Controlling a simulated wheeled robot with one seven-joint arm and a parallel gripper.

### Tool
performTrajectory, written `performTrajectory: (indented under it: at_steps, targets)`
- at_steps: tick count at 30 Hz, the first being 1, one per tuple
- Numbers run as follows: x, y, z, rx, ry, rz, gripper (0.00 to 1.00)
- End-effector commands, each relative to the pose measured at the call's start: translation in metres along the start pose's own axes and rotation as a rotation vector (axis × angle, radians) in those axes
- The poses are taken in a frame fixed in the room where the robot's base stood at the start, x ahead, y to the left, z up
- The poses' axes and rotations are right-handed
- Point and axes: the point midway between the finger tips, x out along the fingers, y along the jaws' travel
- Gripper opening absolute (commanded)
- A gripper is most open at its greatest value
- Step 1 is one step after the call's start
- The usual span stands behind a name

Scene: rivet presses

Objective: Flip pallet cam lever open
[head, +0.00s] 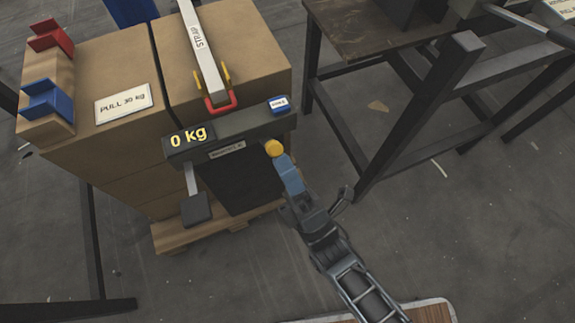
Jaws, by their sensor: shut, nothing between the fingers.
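A dark tension unit (231,141) reading "0 kg" is mounted on the near upper edge of a strapped carton load. A blue lever (290,176) with a round yellow knob (274,147) shows at the unit's right end, with the knob at its upper end. My gripper (298,204) is shut and empty at the lower end of the blue lever in the picture. It overlaps the lever there, and I cannot tell whether they touch. My arm comes in from the lower right and hides part of the floor.
A grey strap (202,50) runs over the cartons to a red hook (221,104). A grey arm with a dark pad (196,208) hangs at the unit's left. The cartons stand on a wooden pallet (172,236). A dark steel-legged table (350,35) stands at right, with open floor between.

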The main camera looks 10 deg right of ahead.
Motion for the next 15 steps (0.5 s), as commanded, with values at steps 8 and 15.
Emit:
performTrajectory:
  at_steps: [8, 15]
  targets:
    - [0.03, 0.018, 0.006, 0.036, -0.002, -0.236, 0.0]
    - [0.049, 0.019, 0.008, 0.067, -0.001, -0.433, 0.0]
